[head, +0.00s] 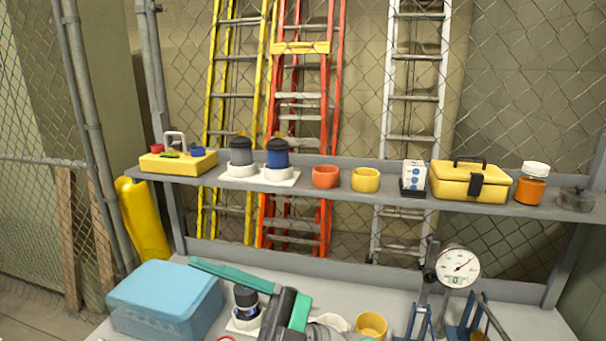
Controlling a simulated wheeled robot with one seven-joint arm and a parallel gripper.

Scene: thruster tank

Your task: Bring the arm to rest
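My arm's dark grey and teal end (280,310) shows at the bottom middle of the head view, above the workbench. A long teal bar (232,275) reaches from it to the upper left, and a shorter teal piece is on its right side. I cannot make out two fingertips, so I cannot tell whether my gripper is open or shut, or whether it holds anything. The arm end partly covers a dark, black-capped bottle (246,300) on a white stand behind it. The rest of the arm is cut off by the lower edge.
The grey bench holds a blue box (165,298), a yellow cup (371,326), a dial gauge (458,267) and blue stands (420,322). The shelf (310,190) above carries two capped bottles, orange and yellow cups, a yellow toolbox (470,182) and an orange jar (530,188).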

